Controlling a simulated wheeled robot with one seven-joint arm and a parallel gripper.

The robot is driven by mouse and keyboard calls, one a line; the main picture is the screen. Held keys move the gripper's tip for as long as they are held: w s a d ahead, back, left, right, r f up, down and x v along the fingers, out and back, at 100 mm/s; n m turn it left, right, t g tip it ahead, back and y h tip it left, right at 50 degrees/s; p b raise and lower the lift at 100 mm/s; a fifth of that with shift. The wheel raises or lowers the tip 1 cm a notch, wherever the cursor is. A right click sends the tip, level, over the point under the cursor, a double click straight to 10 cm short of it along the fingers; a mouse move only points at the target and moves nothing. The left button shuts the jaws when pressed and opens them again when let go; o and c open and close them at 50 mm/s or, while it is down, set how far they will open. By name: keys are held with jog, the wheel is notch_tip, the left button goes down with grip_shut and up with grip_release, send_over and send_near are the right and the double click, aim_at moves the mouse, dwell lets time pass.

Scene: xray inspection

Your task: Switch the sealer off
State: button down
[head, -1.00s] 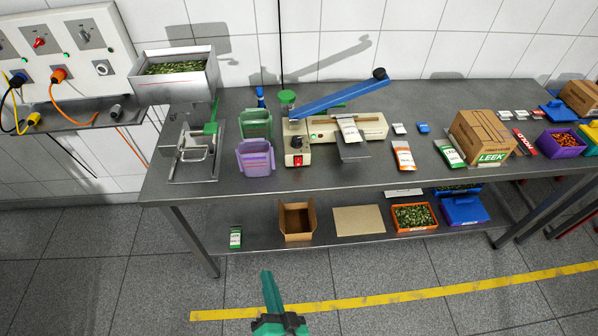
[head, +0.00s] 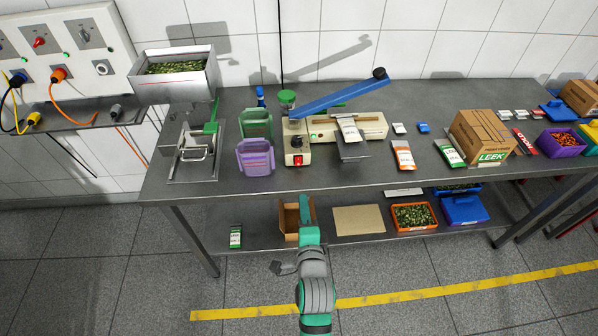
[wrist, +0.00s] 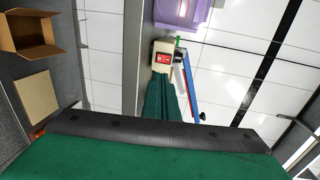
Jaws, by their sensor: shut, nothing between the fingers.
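The sealer (head: 347,130) stands on the steel table, a cream machine with a long blue lever arm (head: 335,96) raised toward the upper right. Its front control box (head: 297,151) carries a black knob and a red switch (head: 298,160). The red switch also shows in the wrist view (wrist: 162,58). My gripper (head: 304,203) is shut and empty, in front of the table edge and below the sealer in the head view. In the wrist view my green fingers (wrist: 163,97) point toward the control box, apart from it as far as I can tell.
A purple bin (head: 256,158) and a green bin (head: 257,123) stand left of the control box. A pouch (head: 350,130) lies at the sealer's front. An open cardboard box (head: 291,222) sits on the lower shelf behind my gripper. The table (head: 380,178) is bare near its front edge.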

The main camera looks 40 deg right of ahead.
aim_at(298, 164)
jog(key=shift+w, duration=0.1)
jog(key=x, duration=1.4)
